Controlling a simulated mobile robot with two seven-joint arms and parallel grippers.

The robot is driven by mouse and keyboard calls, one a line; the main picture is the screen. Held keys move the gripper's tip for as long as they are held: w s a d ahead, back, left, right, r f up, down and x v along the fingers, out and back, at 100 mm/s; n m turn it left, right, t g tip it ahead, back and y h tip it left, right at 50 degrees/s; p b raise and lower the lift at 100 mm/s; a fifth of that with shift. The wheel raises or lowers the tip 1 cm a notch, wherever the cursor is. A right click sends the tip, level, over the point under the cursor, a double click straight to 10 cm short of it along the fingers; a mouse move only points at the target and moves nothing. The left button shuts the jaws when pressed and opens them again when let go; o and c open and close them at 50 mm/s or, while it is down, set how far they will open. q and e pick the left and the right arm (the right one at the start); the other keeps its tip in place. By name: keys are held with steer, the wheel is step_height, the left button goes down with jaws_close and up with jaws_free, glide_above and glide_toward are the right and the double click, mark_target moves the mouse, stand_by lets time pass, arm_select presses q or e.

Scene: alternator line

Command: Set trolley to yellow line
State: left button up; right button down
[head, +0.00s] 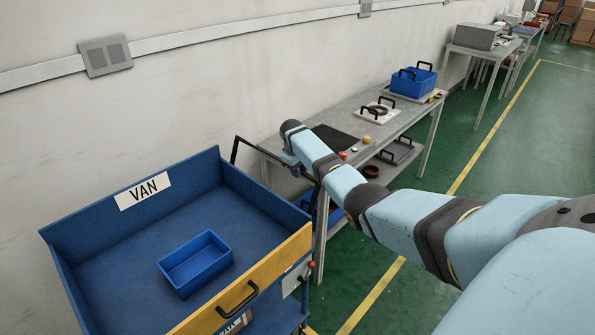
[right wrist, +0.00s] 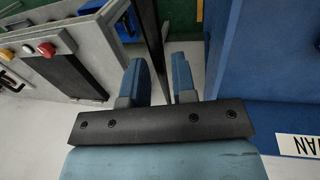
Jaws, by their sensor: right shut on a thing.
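The trolley is a blue, tray-topped cart (head: 135,242) at the lower left of the head view, with a white VAN label and a yellow front board (head: 245,284). Its black push handle (head: 248,145) rises at its right end. My right gripper (head: 289,160) is at this handle. In the right wrist view, the fingers of my right gripper (right wrist: 158,78) stand either side of the dark handle bar (right wrist: 152,40). The yellow line (head: 372,298) runs along the green floor, right of the trolley and bench. My left gripper is not in view.
A small blue bin (head: 196,264) lies in the trolley. A grey workbench (head: 335,112) stands against the wall beyond the handle, close to the trolley. It bears a blue crate (head: 413,82). Green floor (head: 530,150) is clear right of the line.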

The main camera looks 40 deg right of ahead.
steer(key=c, duration=0.9)
jaws_free()
steer(key=shift+r, duration=0.25)
steer(key=a+r, duration=0.1)
steer(key=r, duration=0.7)
steer(key=a+r, duration=0.1)
steer(key=r, duration=0.4)
steer(key=shift+s+a+r, duration=0.1)
steer(key=shift+a, duration=0.2)
